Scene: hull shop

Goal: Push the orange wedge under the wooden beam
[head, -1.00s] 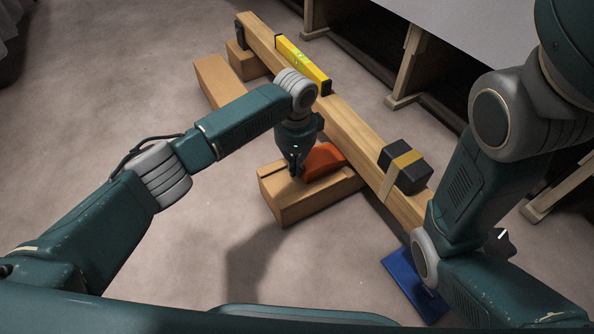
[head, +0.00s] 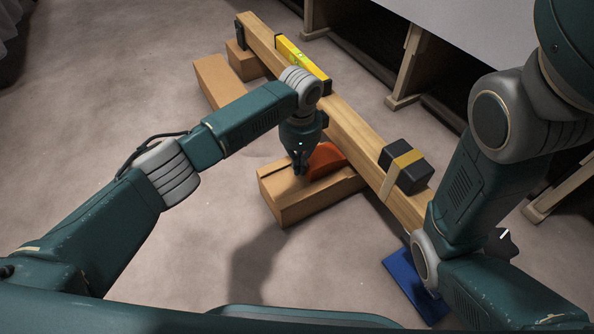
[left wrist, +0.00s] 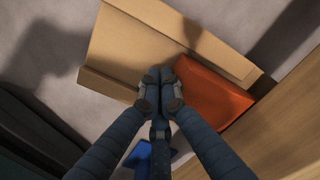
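The orange wedge (head: 327,159) lies on a wooden block (head: 290,208), beside the long wooden beam (head: 352,130). In the left wrist view the orange wedge (left wrist: 212,88) has its far side close to the beam (left wrist: 276,136); I cannot tell how much of it is under. My left gripper (head: 300,171) points down over the block, at the wedge's left end. In the left wrist view its fingertips (left wrist: 160,76) are together with nothing between them, touching or nearly touching the wedge. My right gripper (head: 502,242) is mostly hidden behind my right arm.
A yellow spirit level (head: 303,66) lies on the beam's far part. A black weight (head: 406,170) with a tan strap sits on its near part. A blue object (head: 408,284) lies on the floor at the near end. Another wood block (head: 222,82) lies left of the beam.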

